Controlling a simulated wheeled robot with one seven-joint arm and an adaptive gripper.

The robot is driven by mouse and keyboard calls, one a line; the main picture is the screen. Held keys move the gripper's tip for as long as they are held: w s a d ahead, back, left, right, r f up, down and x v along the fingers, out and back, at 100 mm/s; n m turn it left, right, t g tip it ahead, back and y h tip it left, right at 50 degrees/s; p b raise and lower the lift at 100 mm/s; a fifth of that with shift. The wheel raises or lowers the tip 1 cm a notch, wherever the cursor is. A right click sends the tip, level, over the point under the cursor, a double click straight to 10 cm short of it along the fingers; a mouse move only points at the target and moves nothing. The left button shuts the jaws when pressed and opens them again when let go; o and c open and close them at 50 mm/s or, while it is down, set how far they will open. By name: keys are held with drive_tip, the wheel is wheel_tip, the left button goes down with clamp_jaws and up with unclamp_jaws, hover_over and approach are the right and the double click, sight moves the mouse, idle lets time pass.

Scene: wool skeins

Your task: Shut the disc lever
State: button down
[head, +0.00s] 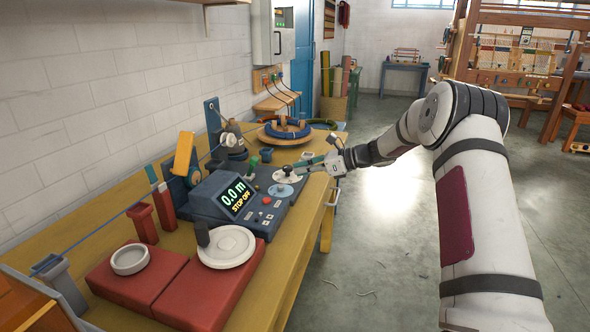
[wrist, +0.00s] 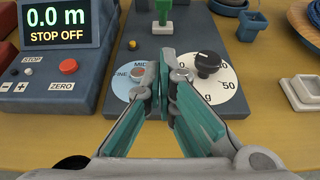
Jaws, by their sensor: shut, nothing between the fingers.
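A green upright lever (wrist: 163,10) stands on a white base on the grey machine panel, beyond my fingertips in the wrist view. In the head view the small green part (head: 253,162) shows beside the panel's dials. An orange paddle-shaped arm (head: 183,153) stands upright at the back left of the machine. No label shows which one is the disc lever. My gripper (wrist: 173,78) is shut and empty, above the panel between the blue dial (wrist: 128,80) and the white dial (wrist: 222,84). In the head view my gripper (head: 306,164) reaches over the panel from the right.
The counter box (head: 215,203) reads 0.0 m and STOP OFF. A black knob (wrist: 207,63) rises from the white dial close to my right finger. A blue cup (wrist: 250,27) stands right of the panel. Red blocks (head: 125,278) fill the table's near end.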

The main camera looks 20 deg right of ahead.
sight(252, 166)
drive_tip(key=b+x, duration=0.1)
drive_tip(key=x, duration=0.7)
drive_tip(key=shift+w+a+f+b, duration=0.1)
drive_tip(key=shift+a+f+b, duration=0.1)
drive_tip(key=shift+b, duration=0.15)
drive_tip(key=shift+w+a+r, duration=0.6)
drive_tip(key=shift+a+r, duration=0.1)
drive_tip(key=shift+a, duration=0.1)
drive_tip(key=shift+w+a+r+b, duration=0.3)
drive_tip(key=shift+w+a, duration=0.05)
drive_tip(key=shift+a, duration=0.1)
drive_tip(key=shift+a+r+p, duration=0.1)
drive_tip(key=shift+r+p, duration=0.05)
drive_tip(key=shift+p, duration=0.2)
drive_tip(key=shift+r+p, duration=0.1)
drive_tip(key=shift+p, duration=0.2)
drive_tip(key=shift+h, duration=0.3)
